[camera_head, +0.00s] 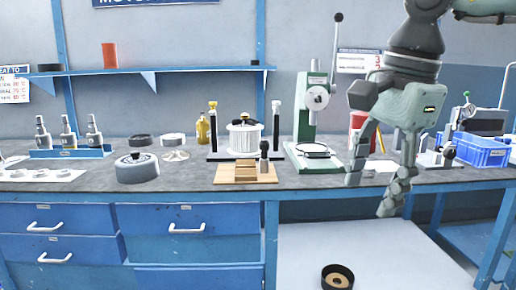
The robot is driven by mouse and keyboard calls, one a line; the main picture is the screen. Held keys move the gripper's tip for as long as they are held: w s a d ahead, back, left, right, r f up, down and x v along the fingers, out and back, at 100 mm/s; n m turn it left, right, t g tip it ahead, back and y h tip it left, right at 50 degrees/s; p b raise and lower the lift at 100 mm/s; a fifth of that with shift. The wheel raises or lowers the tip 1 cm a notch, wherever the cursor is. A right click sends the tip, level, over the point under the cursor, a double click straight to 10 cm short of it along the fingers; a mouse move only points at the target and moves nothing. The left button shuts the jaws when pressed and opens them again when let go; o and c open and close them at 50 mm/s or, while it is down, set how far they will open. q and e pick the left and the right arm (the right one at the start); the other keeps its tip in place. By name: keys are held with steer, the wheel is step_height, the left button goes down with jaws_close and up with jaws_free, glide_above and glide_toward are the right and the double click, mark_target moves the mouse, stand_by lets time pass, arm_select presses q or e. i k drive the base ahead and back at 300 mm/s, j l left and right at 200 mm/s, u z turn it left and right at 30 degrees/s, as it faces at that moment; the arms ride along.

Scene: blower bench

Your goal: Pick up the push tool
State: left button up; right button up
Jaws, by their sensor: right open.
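A dark upright tool with a rounded top, which looks like the push tool (264,157), stands at the right part of a light wooden block (238,179) near the bench's front edge. My right gripper (372,193) hangs to the right of it, fingers pointing down and spread apart. Nothing shows between the fingers, and they are well clear of the tool. My left gripper is out of view.
A green arbor press (310,110) stands behind, between the tool and my gripper. A white ribbed part between two black posts (244,138) stands behind the block. A blue crate (480,150) is at right. A dark ring part (338,277) lies low in front.

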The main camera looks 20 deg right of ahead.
mark_target(263, 146)
steer(key=i, duration=1.6)
